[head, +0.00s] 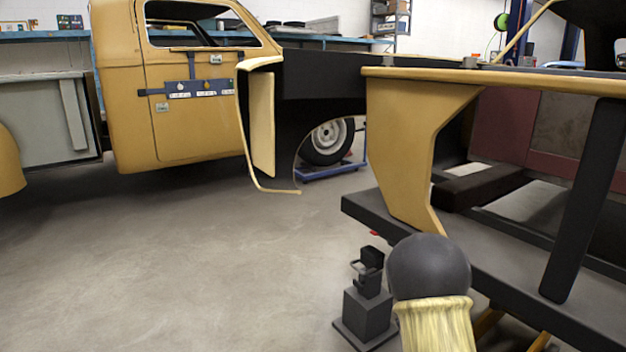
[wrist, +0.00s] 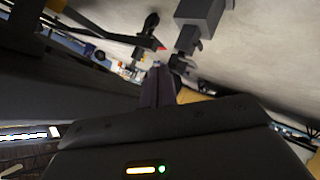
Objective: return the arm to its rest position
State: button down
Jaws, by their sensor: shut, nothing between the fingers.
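In the wrist view my gripper (wrist: 157,80) shows as two dark fingers close together, pointing up the picture from the black gripper body. It is shut, with nothing seen between the fingers. The grey post stand lies beyond the fingertips in that view, with a gap of floor visible beside it. I cannot make out my gripper in the head view. My arm's full pose cannot be told from these frames.
A grey post stand (head: 367,313) is on the floor beside a yellow vehicle shell (head: 408,140) with a dark sill (head: 385,212). A yellow truck cab (head: 185,115) stands farther back. The concrete floor (head: 190,260) at left is clear.

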jog(key=s+a+r+m+g+y+p, duration=0.1)
jog(key=s+a+r+m+g+p, duration=0.2)
jog(key=s+r, duration=0.5)
jog(key=s+a+r+g+y+p, duration=0.1)
jog(key=s+a+r+g+p, duration=0.3)
jog(key=s, duration=0.9)
jog(key=s+a+r+m+g+y+p, duration=0.1)
jog(key=s+a+r+m+p, duration=0.1)
jog(key=s+a+r+p, duration=0.6)
jog(key=w+d+p+v, duration=0.1)
jog(key=w+p+v, duration=0.1)
jog(key=p+v, duration=0.9)
jog(key=w+d+r+p+v, duration=0.1)
jog(key=w+p+v, duration=0.2)
jog(key=p+v, duration=0.9)
jog(key=w+r+p+v, duration=0.1)
jog(key=w+p+v, duration=0.1)
jog(key=p+v, duration=1)
jog(key=shift+w+d, duration=0.4)
